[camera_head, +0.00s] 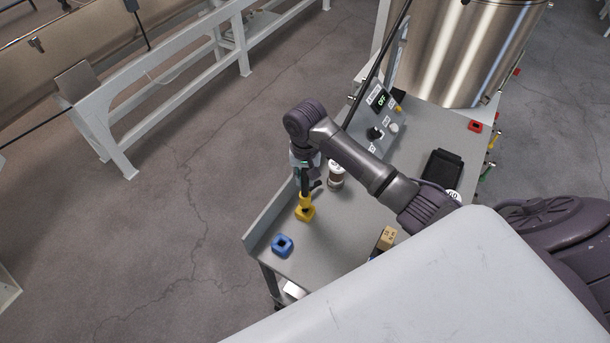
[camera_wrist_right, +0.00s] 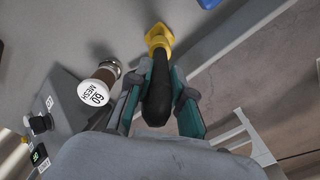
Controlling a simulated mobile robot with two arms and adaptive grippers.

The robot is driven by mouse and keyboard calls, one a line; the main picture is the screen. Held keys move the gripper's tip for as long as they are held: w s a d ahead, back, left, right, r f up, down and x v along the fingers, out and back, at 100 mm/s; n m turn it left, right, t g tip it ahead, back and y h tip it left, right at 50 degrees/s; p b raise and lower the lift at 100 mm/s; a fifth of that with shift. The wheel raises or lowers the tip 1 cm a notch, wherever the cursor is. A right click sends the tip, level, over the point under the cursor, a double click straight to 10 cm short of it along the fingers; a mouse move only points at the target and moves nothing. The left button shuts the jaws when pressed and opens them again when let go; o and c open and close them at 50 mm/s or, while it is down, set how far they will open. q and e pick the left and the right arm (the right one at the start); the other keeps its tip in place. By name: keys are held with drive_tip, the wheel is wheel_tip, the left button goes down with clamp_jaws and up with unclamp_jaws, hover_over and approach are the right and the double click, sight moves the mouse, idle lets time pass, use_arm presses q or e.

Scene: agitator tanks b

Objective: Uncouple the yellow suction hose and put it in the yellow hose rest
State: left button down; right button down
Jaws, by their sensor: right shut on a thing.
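My right gripper (camera_head: 304,180) is shut on the dark hose end (camera_head: 305,188), which points down toward the table's left end. In the right wrist view the dark hose body (camera_wrist_right: 157,92) lies between the two teal-padded fingers of the right gripper (camera_wrist_right: 160,103). The yellow hose rest (camera_head: 304,214) is a small block on the table directly below. A yellow collar (camera_head: 305,199) at the hose's lower end meets the rest; I cannot tell how deep it sits. Yellow also shows beyond the hose in the right wrist view (camera_wrist_right: 159,38). My left gripper is not in view.
A blue rest (camera_head: 282,245) stands toward the table's near-left corner, a red rest (camera_head: 475,125) near the tank (camera_head: 455,50). A jar marked 60 mesh (camera_wrist_right: 97,92) stands close beside the gripper. A control box (camera_head: 374,118), black tray (camera_head: 442,168) and tan block (camera_head: 387,238) are also there.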

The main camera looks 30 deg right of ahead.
sight(305, 185)
drive_tip(key=shift+f, duration=0.2)
drive_tip(key=shift+f+b, duration=0.45)
drive_tip(key=shift+f, duration=1.2)
drive_tip(key=c, duration=1)
unclamp_jaws()
drive_tip(key=shift+o, duration=0.2)
wheel_tip(305, 185, up, 12)
